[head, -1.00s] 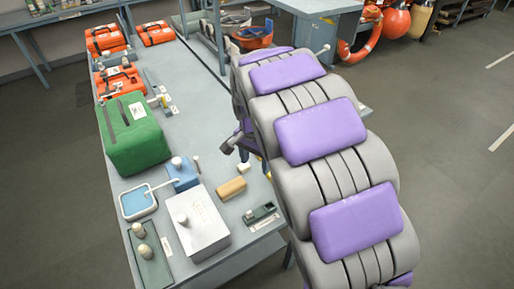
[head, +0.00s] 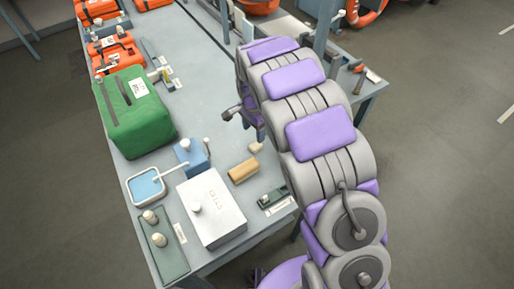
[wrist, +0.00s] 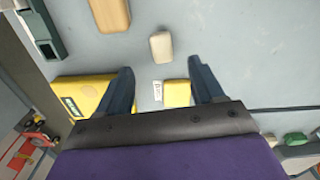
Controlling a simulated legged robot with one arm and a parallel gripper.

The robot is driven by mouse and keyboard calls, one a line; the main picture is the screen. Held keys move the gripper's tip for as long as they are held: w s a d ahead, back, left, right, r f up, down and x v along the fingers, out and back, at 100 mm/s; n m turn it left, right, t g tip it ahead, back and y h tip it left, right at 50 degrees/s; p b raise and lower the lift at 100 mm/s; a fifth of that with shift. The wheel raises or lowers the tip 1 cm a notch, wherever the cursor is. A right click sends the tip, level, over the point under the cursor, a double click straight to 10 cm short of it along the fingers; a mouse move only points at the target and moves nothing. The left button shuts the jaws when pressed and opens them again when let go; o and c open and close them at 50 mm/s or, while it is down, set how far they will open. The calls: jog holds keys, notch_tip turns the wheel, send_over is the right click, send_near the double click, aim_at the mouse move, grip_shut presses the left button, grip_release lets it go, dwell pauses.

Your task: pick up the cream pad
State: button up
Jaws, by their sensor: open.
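The cream pad (head: 256,147) is a small pale block lying on the grey table, just left of my arm in the head view. In the wrist view the cream pad (wrist: 161,46) lies beyond my fingertips, roughly centred between them, and nothing touches it. My gripper (wrist: 160,72) is open and empty, with its two dark fingers apart. In the head view my arm largely hides the gripper.
A larger tan block (head: 243,171) lies close to the pad. A white box (head: 211,207), blue container (head: 192,158) and green bag (head: 134,111) stand further left. Yellow items (wrist: 177,93) show near my fingers in the wrist view. Bare table lies right of the pad there.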

aim_at(254, 145)
jog(key=f, duration=0.2)
jog(key=a+f, duration=0.1)
jog(key=shift+a+f+b, duration=0.2)
jog(key=shift+f+b, duration=0.1)
jog(key=shift+f, duration=0.45)
jog(key=shift+d+f, duration=0.1)
jog(key=shift+d, duration=0.25)
jog(key=shift+w+d+f+b, duration=0.15)
jog(key=shift+d+f+b, duration=0.2)
jog(key=shift+d+f, duration=0.25)
jog(key=shift+w+d+f+b, duration=0.15)
jog(key=shift+d+f+b, duration=0.2)
jog(key=shift+d+f, duration=0.25)
jog(key=shift+w+a+f+b, duration=0.1)
jog(key=shift+a+f+b, duration=0.1)
jog(key=shift+f, duration=0.4)
jog(key=shift+a+f+b, duration=0.1)
jog(key=shift+a+f, duration=0.1)
jog(key=shift+f, duration=0.4)
jog(key=shift+a+f, duration=0.1)
jog(key=shift+a, duration=0.65)
jog(key=shift+d, duration=0.9)
jog(key=c, duration=0.6)
jog(key=shift+a, duration=0.15)
jog(key=c, duration=0.3)
jog(key=shift+a, duration=0.5)
jog(key=shift+c, duration=0.8)
